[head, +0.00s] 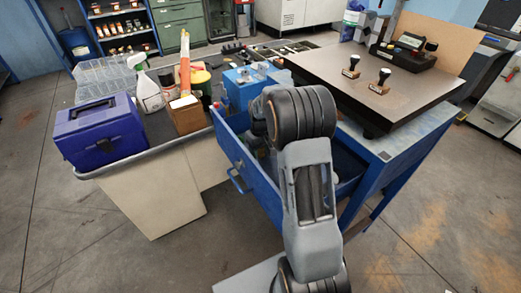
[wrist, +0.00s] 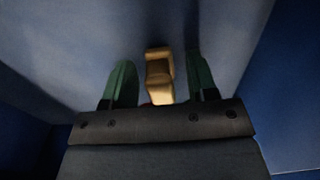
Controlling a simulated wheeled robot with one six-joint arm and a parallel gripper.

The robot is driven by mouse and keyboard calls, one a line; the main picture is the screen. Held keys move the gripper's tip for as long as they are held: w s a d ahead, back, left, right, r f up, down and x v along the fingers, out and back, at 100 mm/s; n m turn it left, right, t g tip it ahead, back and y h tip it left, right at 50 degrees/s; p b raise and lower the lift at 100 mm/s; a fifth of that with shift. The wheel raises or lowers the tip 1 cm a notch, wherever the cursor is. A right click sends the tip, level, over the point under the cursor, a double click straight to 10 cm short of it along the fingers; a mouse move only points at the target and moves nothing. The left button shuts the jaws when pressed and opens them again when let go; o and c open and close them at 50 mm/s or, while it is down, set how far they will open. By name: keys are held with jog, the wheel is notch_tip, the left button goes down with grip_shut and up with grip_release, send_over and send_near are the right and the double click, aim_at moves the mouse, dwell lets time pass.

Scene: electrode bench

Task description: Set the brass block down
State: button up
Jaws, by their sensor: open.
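In the wrist view, a brass block (wrist: 158,68) with a stepped shape sits between the two green fingers of my gripper (wrist: 160,62). The fingers are open, with a gap on each side of the block. The block appears to be on the grey floor of the open blue drawer (head: 246,178); exact contact with the floor is hard to tell. A small bit of red shows at the block's near end. In the head view my arm hides the gripper and the block.
Blue drawer walls (wrist: 275,110) rise on both sides. A steel plate (head: 345,88) with two small knobbed pieces lies on the bench at right. A purple toolbox (head: 98,135), spray bottle (head: 150,95) and cardboard box (head: 186,116) stand on the left table.

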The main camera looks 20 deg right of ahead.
notch_tip(320, 180, up, 12)
jog(key=p, duration=0.1)
jog(key=shift+r, duration=0.2)
dwell(0.3)
dwell(0.5)
